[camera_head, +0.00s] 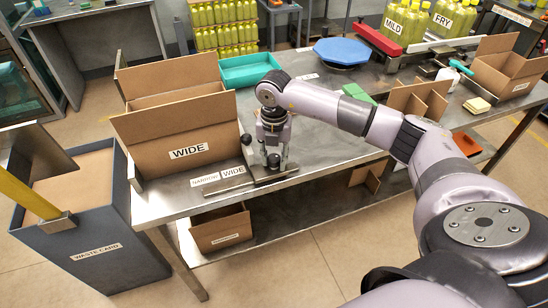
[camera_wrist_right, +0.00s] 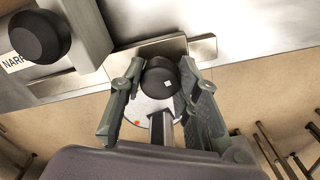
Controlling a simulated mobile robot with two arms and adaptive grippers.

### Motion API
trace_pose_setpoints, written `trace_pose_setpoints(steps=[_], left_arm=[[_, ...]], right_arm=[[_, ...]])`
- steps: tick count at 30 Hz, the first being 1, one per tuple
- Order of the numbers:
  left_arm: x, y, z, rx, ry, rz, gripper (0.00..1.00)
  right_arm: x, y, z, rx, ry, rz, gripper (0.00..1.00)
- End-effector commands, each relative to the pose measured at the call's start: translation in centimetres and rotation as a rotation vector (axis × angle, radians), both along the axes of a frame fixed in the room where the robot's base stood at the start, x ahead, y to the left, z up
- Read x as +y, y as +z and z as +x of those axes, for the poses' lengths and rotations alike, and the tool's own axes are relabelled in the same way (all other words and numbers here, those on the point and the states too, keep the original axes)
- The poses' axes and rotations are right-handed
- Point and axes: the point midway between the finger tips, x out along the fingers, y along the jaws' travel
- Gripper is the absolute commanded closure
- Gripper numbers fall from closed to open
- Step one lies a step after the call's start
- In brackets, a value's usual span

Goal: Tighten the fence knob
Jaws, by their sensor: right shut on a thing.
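My right gripper (camera_head: 273,153) reaches down at the front edge of the steel table, by the metal fence (camera_head: 240,184). In the right wrist view its fingers (camera_wrist_right: 162,92) stand on both sides of a black round knob (camera_wrist_right: 158,76) with a small white mark, and are shut on it. The knob sits over a pale round plate. A second black knob (camera_wrist_right: 38,37) stands free to the left; it also shows in the head view (camera_head: 246,140). Labels reading NARROW (camera_head: 204,179) and WIDE (camera_head: 233,171) lie beside the fence. My left gripper is out of view.
An open carton marked WIDE (camera_head: 172,145) stands just left of the gripper. A blue-grey waste card bin (camera_head: 90,255) stands at the table's left end.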

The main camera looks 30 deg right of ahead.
Motion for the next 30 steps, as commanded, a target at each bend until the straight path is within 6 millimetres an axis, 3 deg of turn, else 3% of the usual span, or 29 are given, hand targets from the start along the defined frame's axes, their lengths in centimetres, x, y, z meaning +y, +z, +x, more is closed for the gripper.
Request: trace_pose_setpoints(steps=[12,28,29,30], left_arm=[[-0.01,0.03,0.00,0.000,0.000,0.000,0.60],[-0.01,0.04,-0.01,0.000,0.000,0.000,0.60],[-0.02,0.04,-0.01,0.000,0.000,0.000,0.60],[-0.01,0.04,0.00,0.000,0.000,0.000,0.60]], right_arm=[[-0.07,0.39,0.25,-0.010,-0.185,0.002,0.98],[-0.12,0.48,0.32,-0.012,-0.208,0.001,0.98],[-0.12,0.48,0.33,-0.012,-0.208,0.001,0.70],[-0.13,0.47,0.32,-0.012,-0.208,0.001,0.67]])
